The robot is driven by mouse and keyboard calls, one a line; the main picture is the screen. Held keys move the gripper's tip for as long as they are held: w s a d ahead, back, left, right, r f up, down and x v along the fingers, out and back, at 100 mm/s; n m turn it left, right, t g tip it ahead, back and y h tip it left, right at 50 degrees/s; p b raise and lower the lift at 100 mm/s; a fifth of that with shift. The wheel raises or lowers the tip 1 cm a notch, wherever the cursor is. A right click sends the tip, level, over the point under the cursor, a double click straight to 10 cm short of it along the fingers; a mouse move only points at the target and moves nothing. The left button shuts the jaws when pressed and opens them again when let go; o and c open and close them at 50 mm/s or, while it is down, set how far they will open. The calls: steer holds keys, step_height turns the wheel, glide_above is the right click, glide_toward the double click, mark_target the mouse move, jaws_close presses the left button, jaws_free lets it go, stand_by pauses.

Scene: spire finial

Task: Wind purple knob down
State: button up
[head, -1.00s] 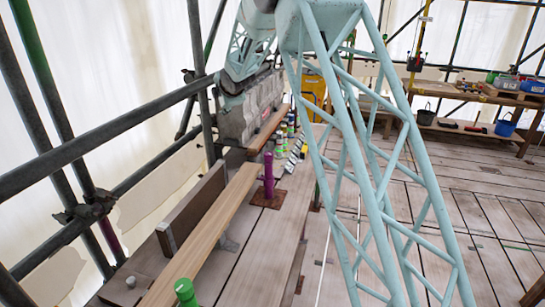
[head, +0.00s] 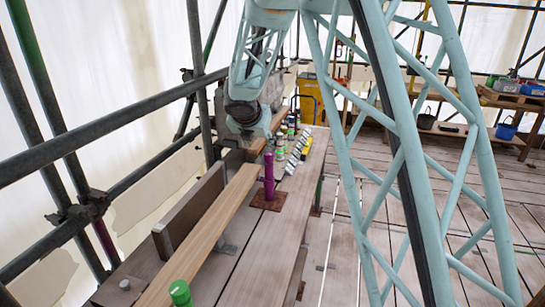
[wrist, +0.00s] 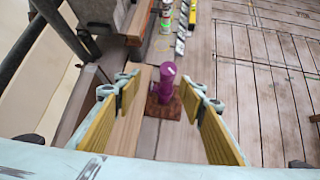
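The purple knob (head: 268,176) is an upright purple post on a rusty square base plate (head: 269,201), beside a long timber plank. In the wrist view the knob (wrist: 167,82) is seen from above, with its rusty plate (wrist: 164,107) around its foot. My gripper (wrist: 164,88) is open, with a yellow-padded finger on each side of the picture. The knob shows in the gap between the fingers, beyond them and apparently not touched. In the head view the end of my arm is above and behind the knob, and the fingers cannot be made out.
Several small cans (head: 284,140) and a row of pale blocks (head: 298,150) stand behind the knob. A green-topped post (head: 180,292) is at the front. Scaffold tubes (head: 100,130) line the left. Open decking lies to the right.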

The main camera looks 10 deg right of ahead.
mark_target(269, 153)
steer(key=shift+s+d+r+n, duration=0.1)
steer(key=shift+s+d+n, duration=0.3)
steer(key=shift+s+d, duration=0.2)
steer(key=shift+w, duration=0.1)
steer(key=shift+d+b+x, duration=0.15)
steer(key=shift+b+x, duration=0.45)
steer(key=shift+x, duration=2.85)
steer(key=shift+d+b+x, duration=0.1)
steer(key=shift+b+x, duration=0.45)
steer(key=shift+x, duration=2.9)
steer(key=shift+c, duration=0.3)
steer(key=c, duration=0.8)
